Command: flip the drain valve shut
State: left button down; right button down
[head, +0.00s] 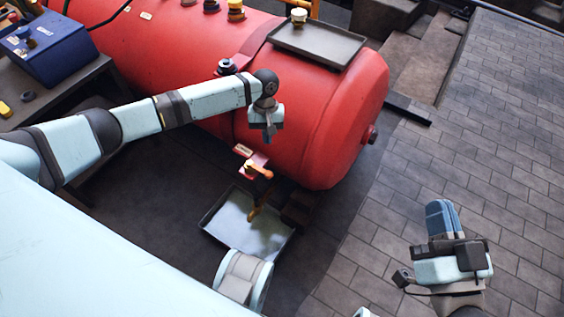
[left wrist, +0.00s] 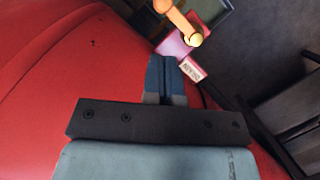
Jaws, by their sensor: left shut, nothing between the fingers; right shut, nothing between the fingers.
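The drain valve has an orange lever (head: 259,170) beside a small pink plate on the lower side of the red tank (head: 330,120). In the left wrist view the lever (left wrist: 180,18) shows with a yellow knob, beside a pink tag with a white label (left wrist: 192,70). A brass spout (head: 256,212) hangs below the valve. My left gripper (head: 267,138) is shut and empty, pointing down beside the tank, above the lever and apart from it; it also shows in the left wrist view (left wrist: 166,65). My right gripper (head: 441,212) is shut and empty over the paved floor.
A grey drip tray (head: 215,232) lies on the floor under the spout. A dark tray (head: 318,44) sits on top of the tank. A blue box (head: 50,45) stands on a bench at the left. The paving (head: 480,130) at the right is largely clear.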

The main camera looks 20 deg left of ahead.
aim_at(259, 169)
pick_arm(q)
jog(key=shift+w+a+r, duration=0.1)
jog(key=shift+w+a, duration=0.1)
jog(key=shift+w, duration=0.1)
